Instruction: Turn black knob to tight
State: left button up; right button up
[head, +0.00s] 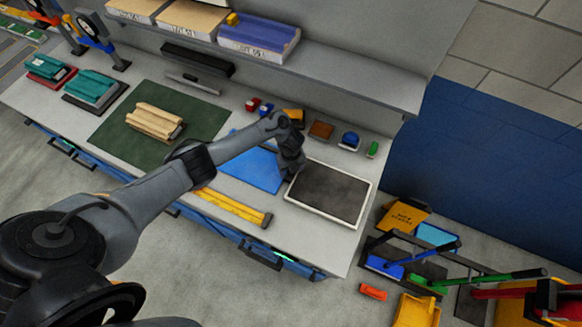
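My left arm comes in from the lower left and reaches over the workbench. My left gripper (288,172) points down between the blue sheet (250,170) and the white-rimmed tray with a dark surface (330,193). Its fingers are too dark and small to tell whether they are open or shut. I cannot clearly make out a black knob; part of the bench is hidden behind my arm and gripper. A yellow bar clamp (230,206) lies along the bench's front edge, partly hidden by the arm. My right gripper is not in view.
A green mat (190,125) carries wooden pieces (155,118). Several small coloured items, including a blue dome (350,139), line the bench's back. A shelf (335,75) overhangs the back edge. A rack with levers (440,262) and bins stand on the floor at the right.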

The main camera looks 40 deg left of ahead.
pick_arm(q)
notch_tip(320, 180, up, 11)
jog(key=p, duration=0.1)
jog(key=shift+p, duration=0.4)
jog(key=shift+f, duration=0.15)
